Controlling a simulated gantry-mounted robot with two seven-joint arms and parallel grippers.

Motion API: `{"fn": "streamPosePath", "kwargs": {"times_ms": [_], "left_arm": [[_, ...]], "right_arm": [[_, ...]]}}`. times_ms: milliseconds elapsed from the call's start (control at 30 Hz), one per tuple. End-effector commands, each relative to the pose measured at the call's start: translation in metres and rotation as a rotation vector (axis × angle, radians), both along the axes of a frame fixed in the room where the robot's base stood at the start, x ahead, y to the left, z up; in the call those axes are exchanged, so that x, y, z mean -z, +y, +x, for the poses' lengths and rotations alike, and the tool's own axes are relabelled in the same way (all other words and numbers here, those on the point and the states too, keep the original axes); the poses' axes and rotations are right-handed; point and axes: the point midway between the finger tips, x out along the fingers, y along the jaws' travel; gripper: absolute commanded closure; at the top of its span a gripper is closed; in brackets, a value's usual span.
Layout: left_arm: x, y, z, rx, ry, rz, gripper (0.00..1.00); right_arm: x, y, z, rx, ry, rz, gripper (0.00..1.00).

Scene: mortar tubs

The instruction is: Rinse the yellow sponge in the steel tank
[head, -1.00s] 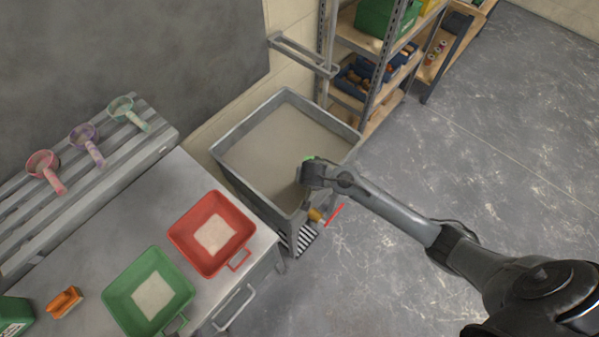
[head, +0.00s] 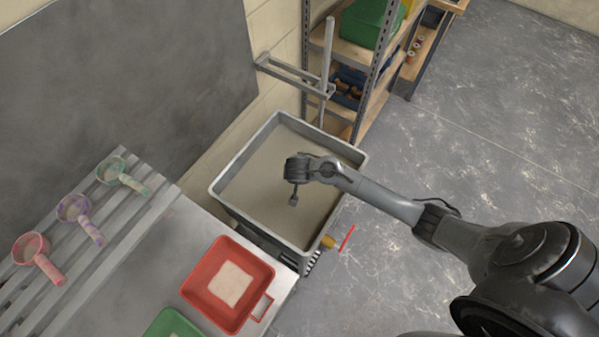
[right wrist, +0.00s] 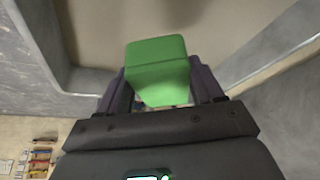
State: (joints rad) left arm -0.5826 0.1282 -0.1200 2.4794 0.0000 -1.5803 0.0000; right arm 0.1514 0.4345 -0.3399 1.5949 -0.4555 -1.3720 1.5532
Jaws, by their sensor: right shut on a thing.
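No yellow sponge can be made out in either view. The grey tank (head: 258,224) stands right of the bench and holds a flat, murky beige surface. My right gripper (head: 293,199) is over the middle of the tank, inside its rim outline. In the right wrist view my right gripper (right wrist: 162,98) is shut on a green block (right wrist: 158,68), with dark purple fingers on both sides. The tank's walls (right wrist: 272,55) show around it there. Whether the block touches the beige surface I cannot tell. My left gripper is out of view.
A red tub (head: 207,292) and a partly cut-off green tub (head: 172,325) sit on the bench. Several scoops, one of them pink (head: 42,262), lie on the slatted rack. A metal bracket (head: 290,75) and shelving (head: 352,52) stand behind the tank. Open floor lies right.

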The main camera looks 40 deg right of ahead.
Motion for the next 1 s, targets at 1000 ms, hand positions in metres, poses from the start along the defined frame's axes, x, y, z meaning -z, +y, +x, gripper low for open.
{"fn": "streamPosePath", "kwargs": {"times_ms": [1000], "left_arm": [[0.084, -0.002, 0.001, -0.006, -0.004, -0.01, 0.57]], "right_arm": [[0.102, 0.0, 0.0, -0.001, 0.001, -0.001, 0.58]]}}
